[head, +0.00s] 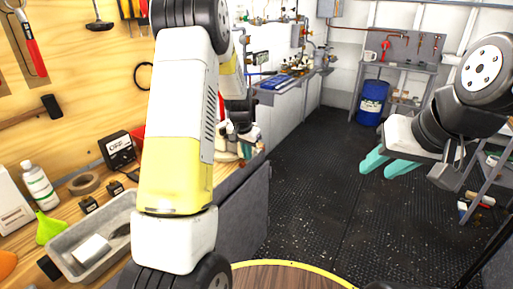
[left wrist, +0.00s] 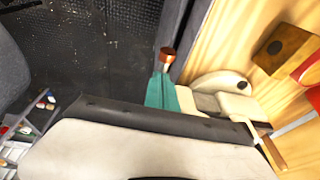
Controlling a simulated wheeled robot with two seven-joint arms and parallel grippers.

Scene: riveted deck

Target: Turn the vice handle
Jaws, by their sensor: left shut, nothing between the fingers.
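The beige vice (left wrist: 222,84) sits at the edge of the wooden bench. In the head view it is mostly hidden behind my left arm and gripper, with a little of it (head: 226,157) showing. In the left wrist view, a reddish-brown knob (left wrist: 167,54), apparently the handle's end, shows just beyond my left gripper's teal fingertips (left wrist: 163,78). The fingers are shut with nothing between them. They overlap the handle area in the picture; I cannot tell whether they touch it. My right gripper (head: 378,170) is open and empty over the floor at right, far from the vice.
The bench holds a grey tray (head: 62,259), a white bottle (head: 38,185), a black meter (head: 117,150) and a tape roll (head: 83,183). A blue drum (head: 372,102) stands at the back. The dark floor (head: 310,180) between bench and right gripper is clear.

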